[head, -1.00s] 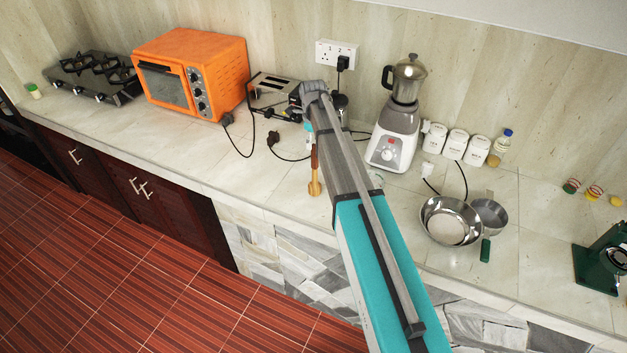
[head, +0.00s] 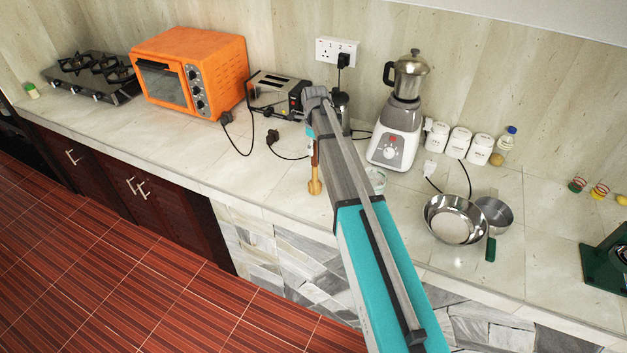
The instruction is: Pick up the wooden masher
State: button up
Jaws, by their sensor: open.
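The wooden masher (head: 314,186) stands about upright near the counter's front edge, with a brown handle and a paler, golden wooden foot. It shows just left of my forearm, which may hide part of its upper end. The end of my arm, with my gripper (head: 311,134), is just above the masher's top in the picture. Only a small piece of it shows beside the forearm. My gripper is open; its fingers are mostly hidden, and I cannot see whether they touch or surround the handle.
A toaster (head: 272,92) and orange oven (head: 188,72) stand behind to the left, with black cords on the counter. A blender (head: 398,120) stands right of my arm. Metal bowls (head: 452,218) lie farther right. The counter left of the masher is clear.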

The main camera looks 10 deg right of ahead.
jog(key=shift+f+b, duration=0.3)
jog(key=shift+f, duration=0.3)
grip_shut()
dwell(0.4)
